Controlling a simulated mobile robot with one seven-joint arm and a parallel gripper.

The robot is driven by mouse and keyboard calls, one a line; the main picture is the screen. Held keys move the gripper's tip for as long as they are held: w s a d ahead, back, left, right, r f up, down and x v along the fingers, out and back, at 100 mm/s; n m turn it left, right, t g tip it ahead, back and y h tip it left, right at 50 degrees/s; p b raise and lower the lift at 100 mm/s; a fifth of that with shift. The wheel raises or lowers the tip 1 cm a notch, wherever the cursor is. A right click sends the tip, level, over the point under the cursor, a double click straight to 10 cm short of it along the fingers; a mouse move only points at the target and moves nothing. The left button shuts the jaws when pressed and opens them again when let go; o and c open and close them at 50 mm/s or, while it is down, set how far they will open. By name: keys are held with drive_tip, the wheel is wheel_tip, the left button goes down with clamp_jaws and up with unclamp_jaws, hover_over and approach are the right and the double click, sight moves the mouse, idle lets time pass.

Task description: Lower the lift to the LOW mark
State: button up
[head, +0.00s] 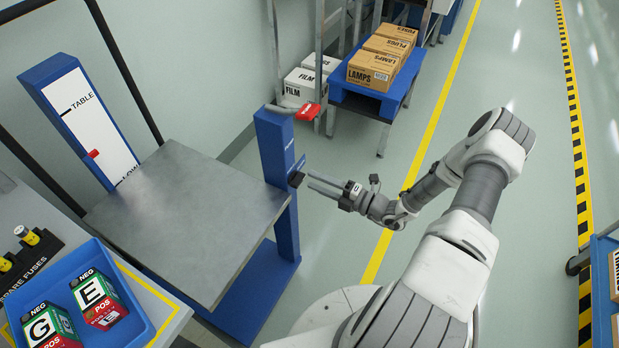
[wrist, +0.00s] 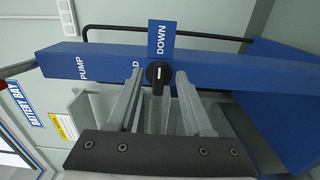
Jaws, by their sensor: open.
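The lift has a flat grey platform (head: 190,215) on a blue frame. Its white scale board (head: 92,128) reads TABLE near the top; the lower word is partly hidden by the platform. A red pointer (head: 93,154) stands between the two marks. A black knob (head: 296,179) sits on the blue post (head: 275,150). My gripper (head: 311,184) is open in front of it. In the wrist view, my gripper's fingers (wrist: 159,80) are on either side of the knob (wrist: 157,73), apart from it. Labels there read PUMP and DOWN; another is partly hidden.
A red-gripped lever (head: 307,111) tops the post. A blue bin (head: 95,315) with labelled blocks stands on a bench at lower left. A blue stand (head: 378,105) carries cardboard boxes, with white FILM boxes (head: 302,86) beside it. The floor right of the lift is open.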

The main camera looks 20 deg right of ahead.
drive_tip(key=v, duration=1.4)
drive_tip(key=shift+s+d+p, duration=0.2)
drive_tip(key=shift+p, duration=0.1)
drive_tip(key=shift+r, duration=0.1)
drive_tip(key=s+a+r+n+g+h+p, duration=0.15)
drive_tip(key=a+r+n+g, duration=0.3)
drive_tip(key=r+n, duration=0.45)
drive_tip(key=s+a+r+n+g+h+p, duration=0.1)
drive_tip(key=a+r+n+g+h, duration=0.3)
drive_tip(key=r+n, duration=0.55)
drive_tip(key=s+a+r+n+g+h+p, duration=0.1)
drive_tip(key=a+r+n+g, duration=0.3)
drive_tip(key=a+r+n, duration=0.35)
drive_tip(key=s+r+n+t+h+p, duration=0.2)
drive_tip(key=s+r+n+h+p, duration=0.1)
drive_tip(key=r+n, duration=0.6)
drive_tip(key=s+r+n+t+h+p, duration=0.3)
drive_tip(key=s+r+n, duration=0.3)
drive_tip(key=r+n, duration=0.4)
wheel_tip(320, 180, up, 3)
drive_tip(key=shift+s+d+f, duration=0.15)
drive_tip(key=shift+d+f, duration=0.05)
drive_tip(key=shift+d, duration=0.2)
